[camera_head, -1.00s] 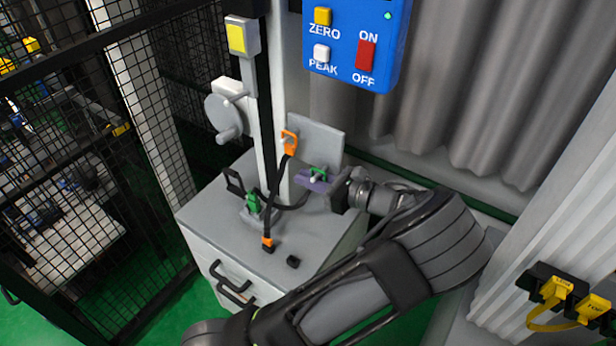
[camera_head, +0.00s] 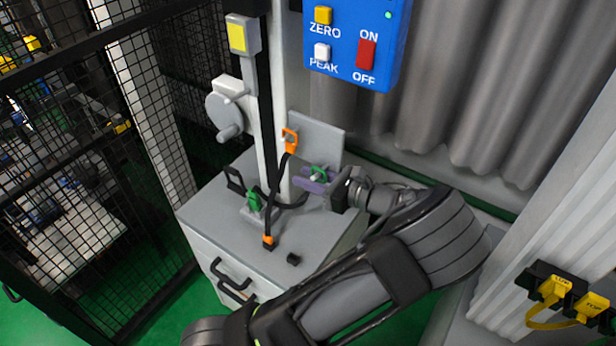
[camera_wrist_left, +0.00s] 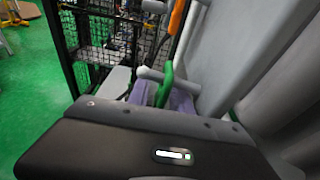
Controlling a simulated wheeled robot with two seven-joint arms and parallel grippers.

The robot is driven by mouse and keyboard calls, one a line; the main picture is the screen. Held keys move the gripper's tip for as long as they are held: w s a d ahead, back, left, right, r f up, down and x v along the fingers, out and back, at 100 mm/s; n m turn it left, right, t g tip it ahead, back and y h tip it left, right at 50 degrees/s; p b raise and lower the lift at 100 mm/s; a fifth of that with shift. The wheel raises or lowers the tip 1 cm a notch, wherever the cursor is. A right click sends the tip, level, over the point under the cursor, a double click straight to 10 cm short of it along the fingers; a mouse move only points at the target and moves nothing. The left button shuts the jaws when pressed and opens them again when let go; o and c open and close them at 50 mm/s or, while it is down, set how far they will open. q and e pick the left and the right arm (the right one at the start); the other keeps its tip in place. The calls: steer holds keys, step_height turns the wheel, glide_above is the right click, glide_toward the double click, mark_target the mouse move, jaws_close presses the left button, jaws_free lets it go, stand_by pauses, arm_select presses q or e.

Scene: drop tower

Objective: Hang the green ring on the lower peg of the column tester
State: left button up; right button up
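A green ring (camera_head: 318,172) is at the purple fingers of my left gripper (camera_head: 314,184), in front of the grey plate on the column tester (camera_head: 262,110). A small pale tip, perhaps the lower peg (camera_wrist_left: 150,73), shows at the ring. In the left wrist view the green ring (camera_wrist_left: 164,86) stands upright between patches of purple finger. I cannot tell whether the ring is around the peg or whether the fingers still grip it. A second green end piece (camera_head: 254,200) is at the column's foot. My right gripper is out of view.
An orange ring (camera_head: 290,141) is high at the plate, its black strap running down to an orange end (camera_head: 268,241) on the grey cabinet top (camera_head: 215,215). A blue control box (camera_head: 345,75) is above. Wire mesh (camera_head: 80,170) stands left, yellow-tagged straps (camera_head: 560,290) hang right.

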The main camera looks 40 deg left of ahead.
arm_select(q)
steer(key=shift+o, duration=0.9)
steer(key=b+v, duration=0.1)
steer(key=v, duration=0.6)
steer(key=shift+d+b, duration=0.3)
steer(key=shift+d, duration=0.1)
